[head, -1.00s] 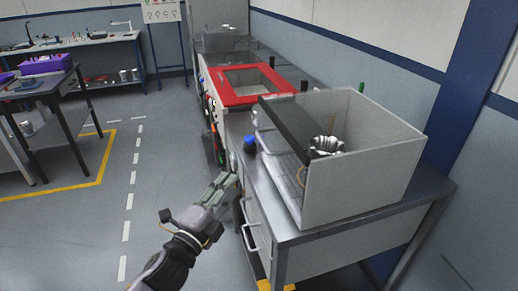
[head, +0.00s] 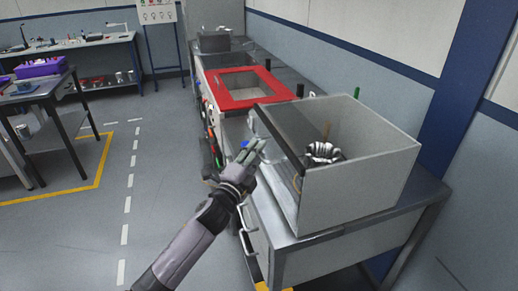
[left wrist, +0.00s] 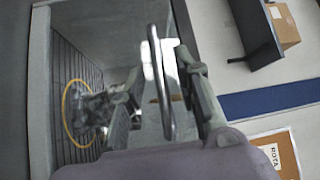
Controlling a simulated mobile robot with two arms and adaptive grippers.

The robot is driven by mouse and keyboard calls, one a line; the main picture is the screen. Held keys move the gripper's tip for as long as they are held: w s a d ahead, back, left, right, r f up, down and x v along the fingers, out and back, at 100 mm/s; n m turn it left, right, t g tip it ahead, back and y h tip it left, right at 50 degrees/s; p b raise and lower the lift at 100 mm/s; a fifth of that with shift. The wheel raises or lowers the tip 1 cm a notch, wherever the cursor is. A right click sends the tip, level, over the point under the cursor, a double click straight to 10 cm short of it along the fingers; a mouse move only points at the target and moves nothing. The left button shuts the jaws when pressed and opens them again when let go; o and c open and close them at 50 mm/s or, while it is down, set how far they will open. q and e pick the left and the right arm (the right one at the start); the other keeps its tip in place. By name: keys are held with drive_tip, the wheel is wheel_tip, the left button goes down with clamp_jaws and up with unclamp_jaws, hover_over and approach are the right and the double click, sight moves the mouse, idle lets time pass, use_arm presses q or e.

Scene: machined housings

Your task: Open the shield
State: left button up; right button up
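The shield (head: 278,136) is a clear pane with a dark edge on the front of a grey, open-topped box (head: 355,180) on the bench. A curved metal handle (left wrist: 163,85) stands out in the left wrist view. My left gripper (head: 253,152) is at the front of the shield in the head view. In the left wrist view its fingers are apart, one on each side of the handle, with a visible gap; contact cannot be told. A ribbed metal housing (head: 323,152) sits inside the box. My right gripper is not in view.
A red-framed box (head: 250,87) stands farther along the bench (head: 325,235). Drawer handles (head: 247,222) stick out from the bench front below my left arm.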

use_arm(q)
drive_tip(key=shift+x, duration=0.75)
clamp_jaws()
drive_tip(key=shift+f, duration=0.1)
idle(0.3)
